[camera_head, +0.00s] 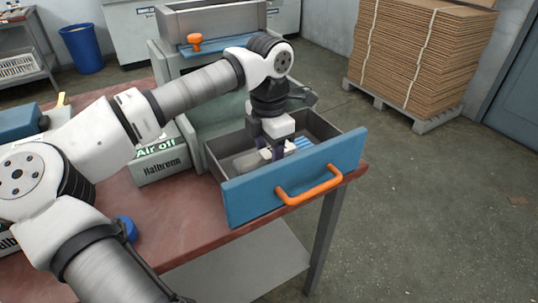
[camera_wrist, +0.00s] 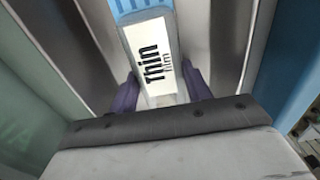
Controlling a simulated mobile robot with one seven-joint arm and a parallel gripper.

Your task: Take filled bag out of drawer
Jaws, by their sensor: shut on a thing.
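The drawer (camera_head: 295,185) is pulled open, with a blue front, an orange handle and grey inner walls. The filled bag (camera_head: 303,143) is partly visible inside it as a white and blue-striped shape, partly hidden by my gripper. My gripper (camera_head: 276,150) reaches down into the drawer from above. In the wrist view, its purple fingers (camera_wrist: 161,90) are shut on the two sides of the bag, which shows a white face with black lettering (camera_wrist: 152,58) and blue stripes at its far end. A pale, clear-looking item (camera_head: 248,161) lies left of my gripper in the drawer.
The drawer walls stand close around my gripper. A white and green box (camera_head: 162,165) stands left of the drawer on the red-brown table (camera_head: 185,215). A blue round object (camera_head: 127,226) is near my arm.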

